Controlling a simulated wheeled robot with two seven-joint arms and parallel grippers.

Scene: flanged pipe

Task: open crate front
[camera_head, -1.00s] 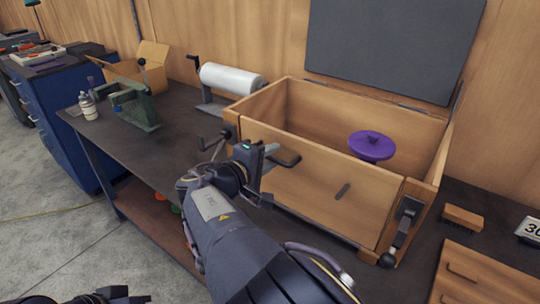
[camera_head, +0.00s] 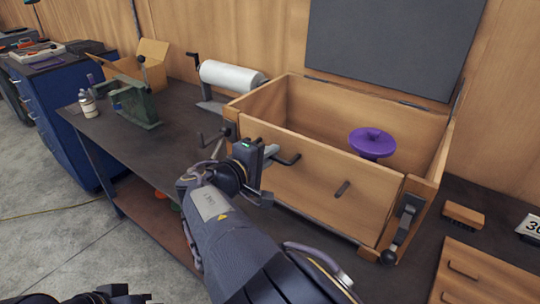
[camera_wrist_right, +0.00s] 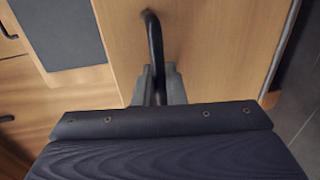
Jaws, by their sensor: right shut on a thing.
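The wooden crate (camera_head: 272,97) stands on the dark workbench, its top uncovered. Its front panel (camera_head: 310,190) is upright between the sides. A left latch (camera_head: 231,131) and a right latch (camera_head: 407,216) are at its front corners, and the right latch's lever hangs down. My right gripper (camera_head: 273,154) is shut on the black bar handle (camera_head: 289,160) on the front panel. In the right wrist view, the handle (camera_wrist_right: 153,38) runs between the fingers (camera_wrist_right: 157,86). Dark parts at the lower left seem to include my left gripper (camera_head: 118,294); its jaws are unclear.
A purple knobbed object (camera_head: 371,142) is inside the crate. A grey panel (camera_head: 390,45) stands behind it. A brush (camera_head: 463,216) and drawers (camera_head: 475,272) are right of the crate. A film roll (camera_head: 231,77) and green press (camera_head: 137,104) are left.

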